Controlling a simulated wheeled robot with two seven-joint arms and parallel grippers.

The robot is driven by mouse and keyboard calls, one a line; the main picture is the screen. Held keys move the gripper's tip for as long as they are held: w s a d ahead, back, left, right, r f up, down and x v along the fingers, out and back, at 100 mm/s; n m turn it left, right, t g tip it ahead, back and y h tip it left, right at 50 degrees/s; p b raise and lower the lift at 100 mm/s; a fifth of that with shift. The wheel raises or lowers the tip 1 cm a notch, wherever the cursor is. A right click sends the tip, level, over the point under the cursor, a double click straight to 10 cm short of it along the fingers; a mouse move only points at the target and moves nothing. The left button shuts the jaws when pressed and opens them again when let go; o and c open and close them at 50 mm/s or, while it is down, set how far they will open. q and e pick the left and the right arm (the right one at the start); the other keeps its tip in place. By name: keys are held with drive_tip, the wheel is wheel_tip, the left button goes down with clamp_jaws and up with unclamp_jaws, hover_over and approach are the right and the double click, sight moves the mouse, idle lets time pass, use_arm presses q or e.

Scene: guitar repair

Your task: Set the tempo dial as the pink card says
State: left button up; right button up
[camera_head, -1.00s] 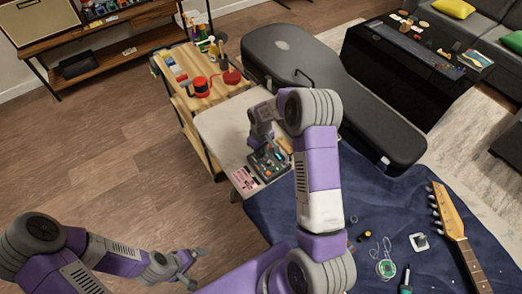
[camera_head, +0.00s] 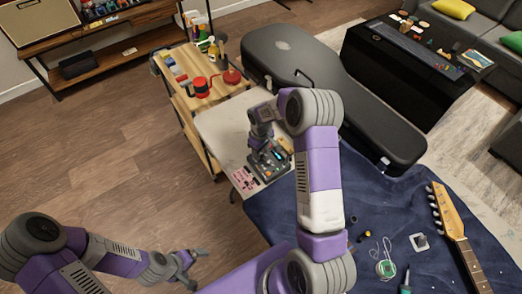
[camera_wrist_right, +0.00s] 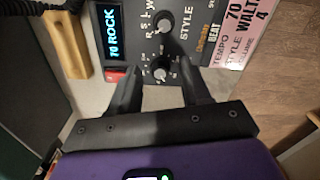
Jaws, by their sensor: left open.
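The dark rhythm box (camera_head: 268,158) sits on the white tabletop, with the pink card (camera_head: 245,179) beside it. In the right wrist view its display (camera_wrist_right: 113,36) reads "70 ROCK". The pink card (camera_wrist_right: 243,35) reads tempo 70, style waltz and a third line with 4. One knob (camera_wrist_right: 163,23) stands by the word STYLE. Another knob (camera_wrist_right: 163,68) is between the fingertips of my right gripper (camera_wrist_right: 160,80); its label is hidden. Gaps show beside this knob, so the fingers look open around it. In the head view my right gripper (camera_head: 262,140) is over the box. My left gripper (camera_head: 200,267) is open and empty over the floor.
A wooden cart (camera_head: 185,100) with a red mug and bottles stands behind the white table. A black guitar case (camera_head: 335,95) lies right of the box. A guitar neck (camera_head: 460,235) and small parts lie on the blue cloth (camera_head: 400,200).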

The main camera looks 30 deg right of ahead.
drive_tip(key=shift+r, duration=0.1)
wheel_tip(320, 180, up, 7)
drive_tip(key=shift+r+p, duration=0.2)
drive_tip(key=shift+p, duration=0.4)
drive_tip(key=shift+r, duration=0.1)
